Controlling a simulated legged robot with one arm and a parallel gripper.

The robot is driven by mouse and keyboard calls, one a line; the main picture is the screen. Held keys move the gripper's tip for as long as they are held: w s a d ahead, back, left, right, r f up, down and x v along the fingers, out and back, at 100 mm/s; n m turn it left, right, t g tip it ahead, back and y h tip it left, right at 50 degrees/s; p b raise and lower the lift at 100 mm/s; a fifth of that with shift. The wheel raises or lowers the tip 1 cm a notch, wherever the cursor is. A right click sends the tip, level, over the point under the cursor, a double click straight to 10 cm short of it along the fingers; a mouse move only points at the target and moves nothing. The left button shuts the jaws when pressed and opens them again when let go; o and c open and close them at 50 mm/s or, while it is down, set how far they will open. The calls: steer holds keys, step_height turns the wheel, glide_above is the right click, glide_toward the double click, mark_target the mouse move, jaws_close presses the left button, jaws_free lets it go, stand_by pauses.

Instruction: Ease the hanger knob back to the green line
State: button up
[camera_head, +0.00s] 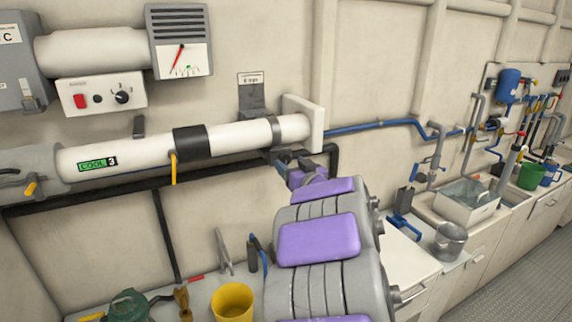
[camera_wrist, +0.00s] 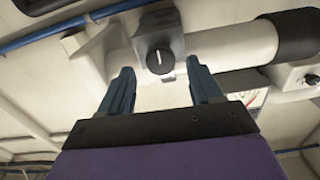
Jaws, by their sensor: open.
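The hanger knob (camera_wrist: 159,61) shows in the wrist view as a round black knob with a pale pointer mark, on a grey hanger bracket (camera_wrist: 150,27) at the white pipe. My gripper (camera_wrist: 160,67) is open, one dark blue finger on each side of the knob, and the fingers look apart from it. In the head view my gripper (camera_head: 287,161) is just under the pipe's right end, below the hanger strap (camera_head: 252,98). The knob is not clear there. I cannot make out a green line at the knob. A gauge (camera_head: 182,60) has a red needle and small green marks.
The white pipe (camera_head: 225,138) runs along the wall, with a black band and yellow lever. A control box (camera_head: 103,94) with a red switch hangs above. Below are a yellow cup (camera_head: 232,303) and tools on the counter. A sink (camera_head: 467,202) and saucepan (camera_head: 449,241) stand right.

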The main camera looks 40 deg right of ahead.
mark_target(286, 160)
steer(key=shift+w+d, duration=0.7)
steer(key=shift+w, duration=0.35)
steer(key=shift+w+f, duration=0.1)
steer(key=shift+w, duration=0.2)
steer(key=shift+w+a, duration=0.1)
steer(key=shift+w, duration=0.05)
steer(key=shift+w+a+r, duration=0.1)
steer(key=shift+a+r, duration=0.1)
steer(key=shift+a, duration=0.4)
steer(key=shift+d+f, duration=0.1)
steer(key=shift+d, duration=0.45)
steer(key=c, duration=0.4)
steer(key=shift+a, duration=0.2)
steer(key=c, duration=0.6)
steer(key=shift+n+p, duration=0.4)
steer(key=shift+n, duration=1.6)
